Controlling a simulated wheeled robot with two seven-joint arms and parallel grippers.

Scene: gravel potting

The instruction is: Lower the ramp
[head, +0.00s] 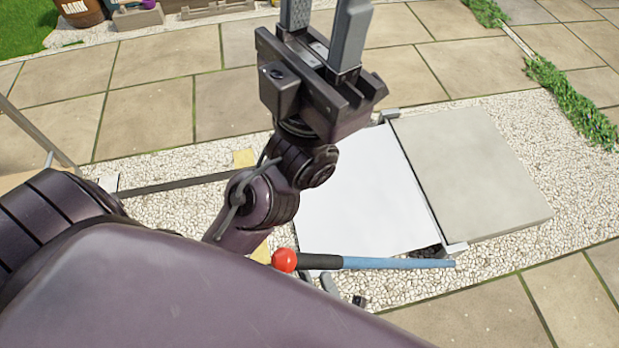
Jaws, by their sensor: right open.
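A flat white panel (365,205), which looks like the ramp, lies beside a grey slab (475,172) on the pale gravel. I cannot tell how far it is tilted. A lever with a red ball knob (284,260), a black section and a blue bar (400,263) lies across the panel's near edge. My right gripper (322,22) is at the top centre, its two grey fingers spread apart with nothing between them. It is apart from the lever, and its arm hides the panel's left part. My left gripper is not in view.
Paving stones (150,80) stretch behind the gravel strip (510,130), with more at the lower right. Green plants (570,100) edge the right side. A brown barrel (82,12) and small crates stand at the top left. A dark rail (185,183) runs left of my arm.

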